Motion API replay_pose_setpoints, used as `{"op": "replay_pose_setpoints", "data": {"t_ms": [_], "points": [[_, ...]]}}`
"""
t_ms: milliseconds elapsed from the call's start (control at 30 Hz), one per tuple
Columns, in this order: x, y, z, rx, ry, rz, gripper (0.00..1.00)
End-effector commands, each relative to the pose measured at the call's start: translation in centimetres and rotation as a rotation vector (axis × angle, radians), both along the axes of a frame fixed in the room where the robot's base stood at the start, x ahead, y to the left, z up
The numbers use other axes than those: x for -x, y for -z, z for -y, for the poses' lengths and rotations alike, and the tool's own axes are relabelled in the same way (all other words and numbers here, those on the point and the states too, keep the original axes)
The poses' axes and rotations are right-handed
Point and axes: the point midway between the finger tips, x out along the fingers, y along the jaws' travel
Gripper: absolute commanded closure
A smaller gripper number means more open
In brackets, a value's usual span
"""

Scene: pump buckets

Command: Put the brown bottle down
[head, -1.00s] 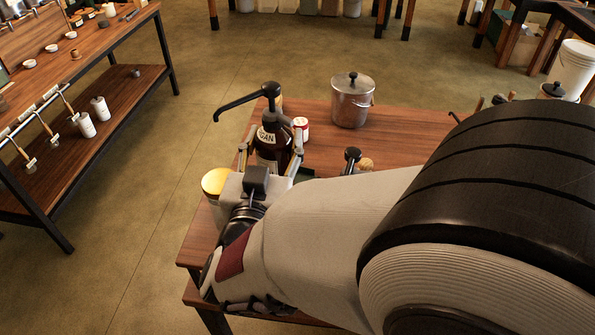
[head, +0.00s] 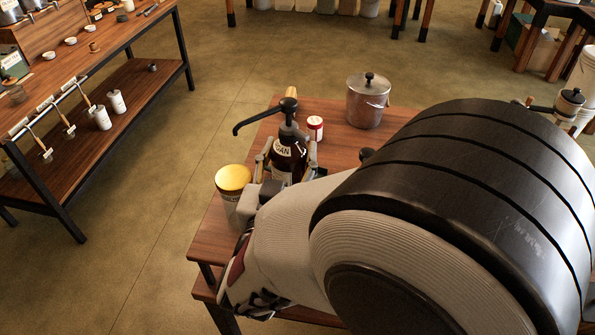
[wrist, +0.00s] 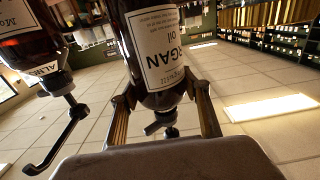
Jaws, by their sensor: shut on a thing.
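The brown bottle (head: 288,162) has a cream label and a black pump (head: 289,104) whose spout points left in the head view. It stands upright over the near-left part of the wooden table (head: 212,240). My gripper (head: 290,144) is shut on its upper part, one finger on each side. The wrist view is upside down; there the bottle (wrist: 160,60) with its "…RGAN OIL" label sits between the fingers. The bottle's base is hidden behind my wrist in the head view, so contact with the table cannot be seen.
A yellow-lidded jar (head: 233,183) is close on the left. A small red-and-white jar (head: 315,128) stands behind right, and a lidded metal pot (head: 367,100) farther back. Another brown pump bottle (wrist: 32,45) shows beside the held one in the wrist view.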

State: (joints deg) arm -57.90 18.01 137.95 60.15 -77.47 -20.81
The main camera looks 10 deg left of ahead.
Motion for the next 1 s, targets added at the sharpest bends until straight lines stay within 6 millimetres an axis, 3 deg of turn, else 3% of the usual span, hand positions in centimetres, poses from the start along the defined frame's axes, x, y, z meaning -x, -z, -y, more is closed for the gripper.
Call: {"op": "replay_pose_setpoints", "data": {"t_ms": [400, 1000], "points": [[0.0, 3.7, 0.0, 0.001, -0.001, 0.003, 0.95], [0.0, 4.3, 0.0, 0.000, 0.000, 0.003, 0.95]]}}
